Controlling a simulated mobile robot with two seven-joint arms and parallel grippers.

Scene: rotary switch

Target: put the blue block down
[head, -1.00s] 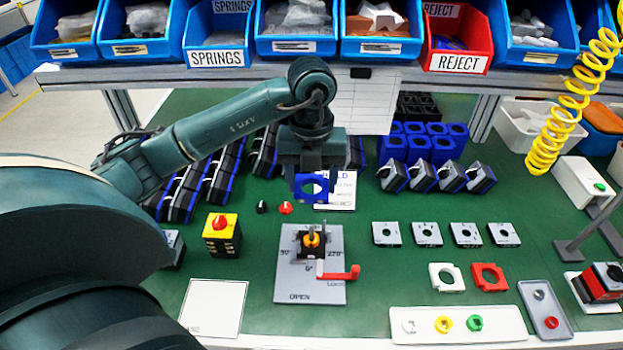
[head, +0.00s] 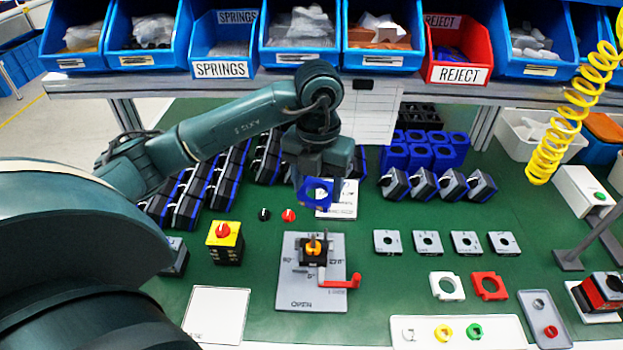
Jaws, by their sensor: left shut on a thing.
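The blue block (head: 316,192) has a round hole through it and is held under my left gripper (head: 313,180), which is shut on it. The block is tilted in the picture and hangs in front of a white printed sheet (head: 343,199). Whether it touches the table cannot be told. More blue blocks (head: 422,153) like it stand grouped to the right at the back. My right gripper is not in view.
A grey plate (head: 312,292) with a rotary switch and red handle lies in front of the gripper. A black knob (head: 264,214) and red knob (head: 289,215) lie nearby. Rows of switch bodies (head: 215,180) stand left. Blue bins (head: 300,35) hang above. Green table shows between.

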